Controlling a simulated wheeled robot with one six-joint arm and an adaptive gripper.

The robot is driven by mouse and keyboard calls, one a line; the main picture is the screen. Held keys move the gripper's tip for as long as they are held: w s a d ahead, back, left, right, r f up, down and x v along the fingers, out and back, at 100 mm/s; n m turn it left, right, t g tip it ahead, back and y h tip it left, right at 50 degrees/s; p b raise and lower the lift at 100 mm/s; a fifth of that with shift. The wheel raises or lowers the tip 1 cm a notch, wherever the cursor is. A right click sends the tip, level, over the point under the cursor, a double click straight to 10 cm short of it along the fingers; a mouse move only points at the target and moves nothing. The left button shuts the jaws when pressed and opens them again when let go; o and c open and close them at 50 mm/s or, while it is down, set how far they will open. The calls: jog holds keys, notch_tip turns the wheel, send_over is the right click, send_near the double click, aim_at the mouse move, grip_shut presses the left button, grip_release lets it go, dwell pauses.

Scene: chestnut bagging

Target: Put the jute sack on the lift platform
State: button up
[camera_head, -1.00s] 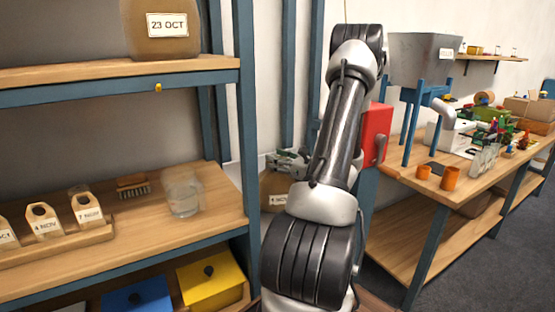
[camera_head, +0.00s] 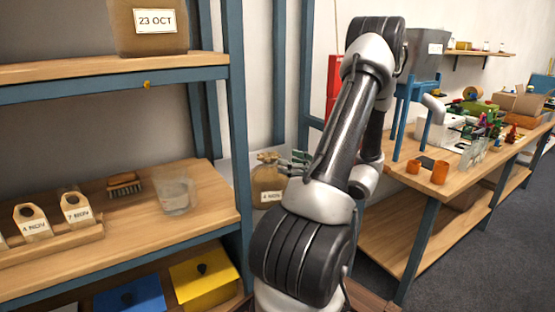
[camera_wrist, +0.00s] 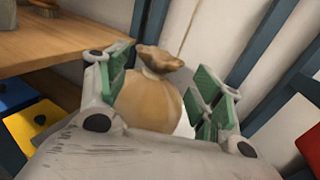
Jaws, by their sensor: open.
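The jute sack (camera_head: 268,184) is tan with a tied neck and a white date label. It stands upright beyond the blue post of the left shelf. In the wrist view the sack (camera_wrist: 148,100) sits ahead of my gripper, between the two green-padded fingers. My gripper (camera_head: 298,162) is open and right next to the sack in the head view, partly hidden behind my arm. In the wrist view my gripper (camera_wrist: 162,88) has its fingers apart on either side of the sack; I cannot tell if they touch it. What the sack stands on is mostly hidden, so I cannot identify the lift platform.
Blue (camera_head: 135,298) and yellow (camera_head: 203,280) boxes are below. A cluttered workbench (camera_head: 462,183) with a grey hopper (camera_head: 427,52) stands right. Blue posts rise near the sack.

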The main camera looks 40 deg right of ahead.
jog(key=s, duration=0.2)
jog(key=shift+s+d, duration=0.2)
jog(key=shift+s, duration=0.2)
jog(key=s+a+f+n+g+y, duration=0.1)
jog(key=s+a+n+g+y, duration=0.2)
jog(key=s+a+n+g, duration=0.4)
jog(key=s+a+f+n+g+y, duration=0.1)
jog(key=s+a+n+g+y, duration=0.1)
jog(key=s+a+n+g, duration=0.5)
jog(key=w+a+r+n+h, duration=0.4)
jog(key=a+r+n+h, duration=0.3)
jog(key=a+r+n, duration=0.6)
notch_tip(320, 180, up, 4)
jog(key=n, duration=0.7)
jog(key=shift+w+a+t+h, duration=0.2)
jog(key=shift+a+t+h, duration=0.1)
jog(key=shift+h, duration=0.1)
